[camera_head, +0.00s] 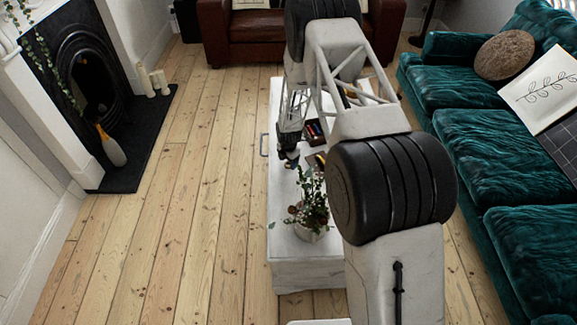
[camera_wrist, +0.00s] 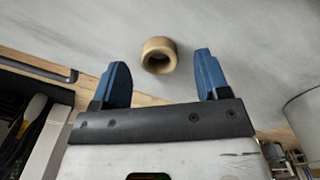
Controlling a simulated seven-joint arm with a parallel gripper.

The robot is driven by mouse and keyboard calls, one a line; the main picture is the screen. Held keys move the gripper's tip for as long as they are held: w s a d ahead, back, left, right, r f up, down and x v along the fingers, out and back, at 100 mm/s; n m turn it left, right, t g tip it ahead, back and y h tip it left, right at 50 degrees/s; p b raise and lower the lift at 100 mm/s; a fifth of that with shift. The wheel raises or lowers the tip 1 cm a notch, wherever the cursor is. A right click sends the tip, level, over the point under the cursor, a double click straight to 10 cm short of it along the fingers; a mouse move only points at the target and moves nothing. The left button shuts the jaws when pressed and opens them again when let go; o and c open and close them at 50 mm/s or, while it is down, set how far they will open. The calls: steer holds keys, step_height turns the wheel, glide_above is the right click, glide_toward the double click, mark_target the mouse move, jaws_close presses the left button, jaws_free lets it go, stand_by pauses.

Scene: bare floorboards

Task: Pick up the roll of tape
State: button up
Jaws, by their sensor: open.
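The roll of tape (camera_wrist: 147,56) is a small tan ring on the pale grey tabletop in the wrist view. Its open hole shows. My gripper (camera_wrist: 161,72) has two blue fingers spread wide apart, one on each side of the tape in the picture. The tape lies beyond the fingertips, roughly centred between them, and nothing is held. In the head view, my arm reaches over the white table (camera_head: 283,265), and I cannot make out the tape there.
A potted plant (camera_head: 312,205) stands on the near part of the table. A pale round pot (camera_wrist: 308,118) is at the right of the wrist view. A green sofa (camera_head: 480,135) is to the right, a brown sofa (camera_head: 248,30) behind. Floorboards (camera_head: 200,200) to the left are clear.

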steer(key=shift+f, duration=0.85)
steer(key=shift+c, duration=0.2)
steer(key=c, duration=1)
